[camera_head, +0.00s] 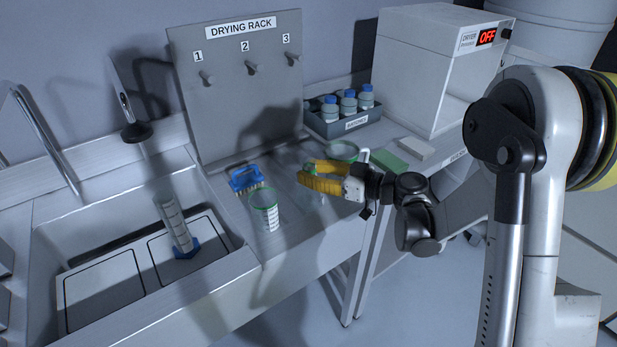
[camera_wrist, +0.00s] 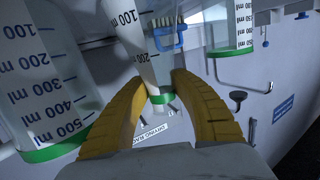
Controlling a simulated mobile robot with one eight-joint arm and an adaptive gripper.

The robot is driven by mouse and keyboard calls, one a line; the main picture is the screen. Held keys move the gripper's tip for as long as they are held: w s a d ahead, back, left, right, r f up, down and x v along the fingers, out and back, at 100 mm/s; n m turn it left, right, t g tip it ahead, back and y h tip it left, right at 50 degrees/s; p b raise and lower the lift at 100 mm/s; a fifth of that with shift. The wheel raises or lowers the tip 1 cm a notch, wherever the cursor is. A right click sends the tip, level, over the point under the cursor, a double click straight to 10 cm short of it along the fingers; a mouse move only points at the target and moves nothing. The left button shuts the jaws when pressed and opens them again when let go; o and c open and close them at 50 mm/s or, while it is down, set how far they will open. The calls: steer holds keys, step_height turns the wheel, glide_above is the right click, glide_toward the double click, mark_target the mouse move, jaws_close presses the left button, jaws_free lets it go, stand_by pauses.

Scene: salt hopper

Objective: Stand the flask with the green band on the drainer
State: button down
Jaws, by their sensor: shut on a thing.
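My gripper (camera_head: 308,178) with yellow fingers is over the counter right of the sink. It is shut on a clear conical flask with a green band, seen between the fingers in the wrist view (camera_wrist: 136,40); the band sits at its narrow end, by the fingertips. In the head view the flask is faint and partly hidden by the fingers, and I cannot tell whether its base touches the counter. Which surface is the drainer is not labelled; a bare counter strip (camera_head: 222,187) lies beside the sink.
A green-rimmed beaker (camera_head: 265,212) stands left of my gripper, and another glass vessel (camera_head: 343,151) is close behind it. A blue brush-like item (camera_head: 245,179) lies near the drying rack (camera_head: 238,90). The sink (camera_head: 160,300) holds a blue-footed cylinder (camera_head: 174,222).

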steer(key=shift+f, duration=0.1)
steer(key=c, duration=1.1)
jaws_free()
steer(key=shift+f, duration=0.1)
steer(key=p+v, duration=0.3)
steer(key=v, duration=0.9)
steer(key=shift+s+d+r+m+g+h, duration=0.15)
steer(key=shift+s+d+r+m+h, duration=0.85)
steer(key=shift+s+m+h, duration=1.85)
steer(key=shift+s+d+r+m+g+h, duration=0.2)
steer(key=shift+s+d+r+m+h, duration=0.8)
steer(key=shift+s, duration=3.25)
steer(key=shift+s+d+r+m+g+h, duration=0.15)
steer(key=shift+s+d+r+m+h, duration=0.2)
steer(key=shift+s+d+m+h, duration=2.25)
